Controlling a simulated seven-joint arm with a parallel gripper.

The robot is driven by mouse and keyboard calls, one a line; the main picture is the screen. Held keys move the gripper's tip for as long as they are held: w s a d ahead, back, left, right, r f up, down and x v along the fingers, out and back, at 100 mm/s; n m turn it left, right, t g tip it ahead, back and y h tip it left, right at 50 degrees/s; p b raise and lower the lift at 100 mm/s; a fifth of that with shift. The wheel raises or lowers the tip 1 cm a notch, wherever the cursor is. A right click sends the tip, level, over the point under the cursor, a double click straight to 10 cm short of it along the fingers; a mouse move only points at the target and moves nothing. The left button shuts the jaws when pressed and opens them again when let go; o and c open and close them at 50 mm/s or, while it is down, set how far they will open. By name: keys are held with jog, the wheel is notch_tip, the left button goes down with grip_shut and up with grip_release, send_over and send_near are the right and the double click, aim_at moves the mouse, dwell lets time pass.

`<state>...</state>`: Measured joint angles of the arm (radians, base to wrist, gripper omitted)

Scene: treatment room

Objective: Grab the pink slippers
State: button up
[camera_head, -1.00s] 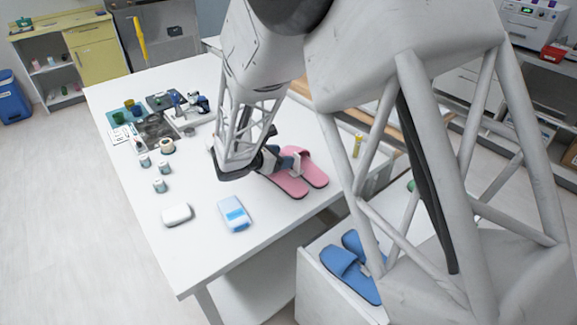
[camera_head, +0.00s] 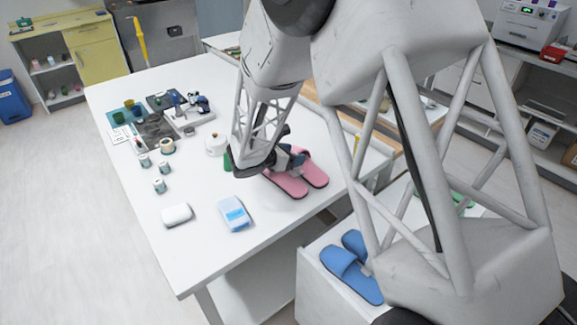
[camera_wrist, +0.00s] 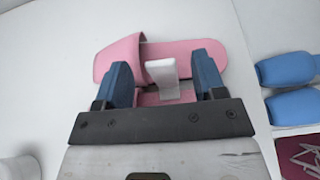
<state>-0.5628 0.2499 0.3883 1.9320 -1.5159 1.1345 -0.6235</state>
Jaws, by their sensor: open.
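The pink slippers (camera_head: 308,173) lie side by side on the white table, partly hidden by my gripper in the head view. In the wrist view, one pink slipper (camera_wrist: 205,48) lies across the top with its strap to the left, and part of the other shows between the fingers. My gripper (camera_wrist: 162,75) is open, with two blue fingers over the slippers and a pale block-like piece between them. In the head view my gripper (camera_head: 290,158) is at the slippers' far-left side. I cannot tell whether the fingers touch them.
Blue slippers (camera_head: 350,267) lie on a lower white surface to the right. A blue-and-white box (camera_head: 235,214) and a white case (camera_head: 176,215) are near the table's front. Small jars (camera_head: 160,186), a white pot (camera_head: 215,146) and a microscope (camera_head: 190,103) stand farther left and back.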

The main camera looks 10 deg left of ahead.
jog(key=shift+x, duration=1.1)
jog(key=shift+c, duration=0.2)
grip_shut()
